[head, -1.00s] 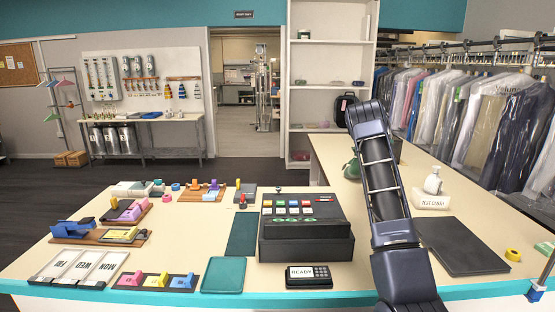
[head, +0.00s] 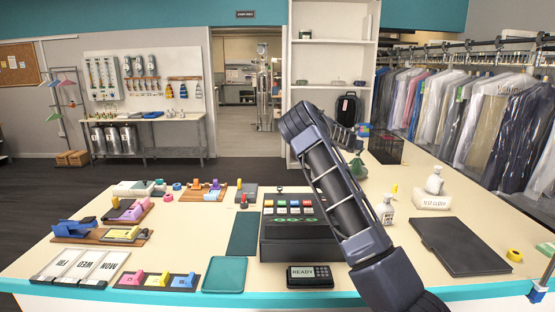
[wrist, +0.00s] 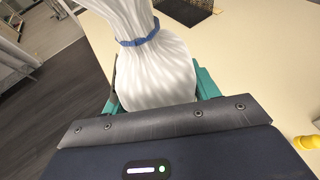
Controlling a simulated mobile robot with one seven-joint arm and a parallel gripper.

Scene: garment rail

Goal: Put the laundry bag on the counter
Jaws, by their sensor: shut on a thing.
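The laundry bag (wrist: 155,70) is white and gathered, with a blue tie (wrist: 138,40) around its neck, in the wrist view. My gripper (wrist: 158,90) is shut on it, with a teal finger on each side. The bag's neck points up the picture, and its lower part is hidden behind my gripper body. The counter (wrist: 255,75) is pale and spreads to the right of the bag; dark floor shows to the left. I cannot tell whether the bag touches the counter.
A black wire basket (head: 385,150) stands on the counter's far part; it also shows in the wrist view (wrist: 185,10). A spray bottle (head: 387,210), a dark flat pad (head: 458,246) and a black register (head: 292,235) are on the counter. Garments (head: 450,110) hang at right.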

